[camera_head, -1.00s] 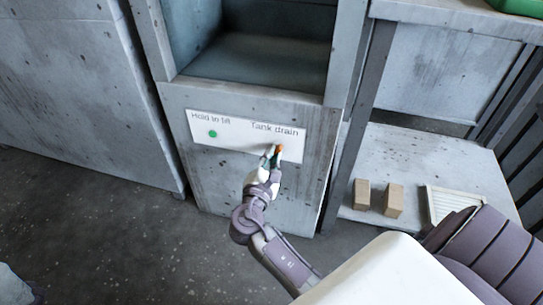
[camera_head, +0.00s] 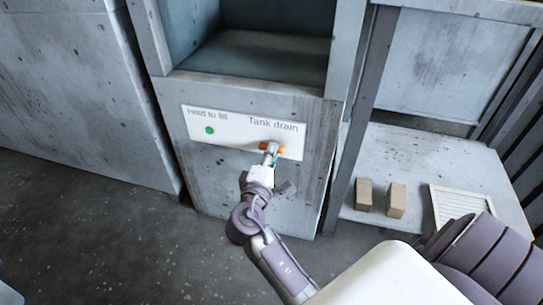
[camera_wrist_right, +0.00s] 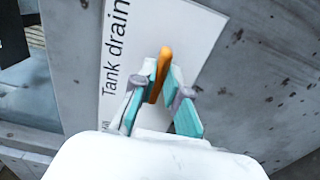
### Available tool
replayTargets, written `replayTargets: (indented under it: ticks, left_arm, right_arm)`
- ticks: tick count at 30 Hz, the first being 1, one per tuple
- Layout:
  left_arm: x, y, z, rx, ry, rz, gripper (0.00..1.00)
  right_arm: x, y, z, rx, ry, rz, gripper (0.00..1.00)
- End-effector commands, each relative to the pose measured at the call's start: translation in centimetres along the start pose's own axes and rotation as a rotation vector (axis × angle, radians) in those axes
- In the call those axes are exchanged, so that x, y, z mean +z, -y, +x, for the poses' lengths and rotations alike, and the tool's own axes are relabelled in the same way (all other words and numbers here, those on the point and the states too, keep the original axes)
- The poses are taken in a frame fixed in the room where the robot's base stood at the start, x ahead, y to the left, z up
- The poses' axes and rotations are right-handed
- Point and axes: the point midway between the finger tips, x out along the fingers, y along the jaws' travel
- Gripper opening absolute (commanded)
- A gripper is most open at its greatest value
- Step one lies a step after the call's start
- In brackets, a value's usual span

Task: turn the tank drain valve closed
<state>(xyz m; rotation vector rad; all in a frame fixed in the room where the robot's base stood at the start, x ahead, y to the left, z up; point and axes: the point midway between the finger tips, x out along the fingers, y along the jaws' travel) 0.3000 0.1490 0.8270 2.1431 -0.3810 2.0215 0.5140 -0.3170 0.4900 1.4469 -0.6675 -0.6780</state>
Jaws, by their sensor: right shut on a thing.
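The tank drain valve's orange handle (camera_head: 264,147) is on the white panel, under the words "Tank drain". Part of the handle is hidden by the fingers. My left gripper is not in view.
The white panel (camera_head: 230,124) also has a green button (camera_head: 210,130) marked "Hold to fill". An open recess is above it. To the right, a low shelf (camera_head: 420,160) holds two brown blocks (camera_head: 396,200) and a slatted white panel (camera_head: 459,203). Floor in front is clear.

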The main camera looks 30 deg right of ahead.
Motion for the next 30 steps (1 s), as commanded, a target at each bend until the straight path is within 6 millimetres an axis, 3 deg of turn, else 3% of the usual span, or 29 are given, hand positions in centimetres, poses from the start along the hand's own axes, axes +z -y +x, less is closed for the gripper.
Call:
replayTargets:
  ticks: [17, 18, 22, 30]
  left_arm:
    - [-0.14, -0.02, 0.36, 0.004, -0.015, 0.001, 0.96]
    - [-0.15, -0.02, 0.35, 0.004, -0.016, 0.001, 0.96]
    - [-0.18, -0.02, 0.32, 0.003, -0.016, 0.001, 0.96]
    - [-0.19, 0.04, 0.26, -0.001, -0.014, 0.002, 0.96]
  right_arm:
    - [0.07, 0.16, -0.02, -0.004, 0.003, 0.034, 0.0]
    - [0.07, 0.16, -0.02, -0.004, 0.003, 0.034, 0.17]
    - [0.05, 0.14, -0.02, -0.003, 0.002, 0.033, 0.38]
    - [0.02, 0.07, -0.03, -0.002, 0.001, 0.033, 0.39]
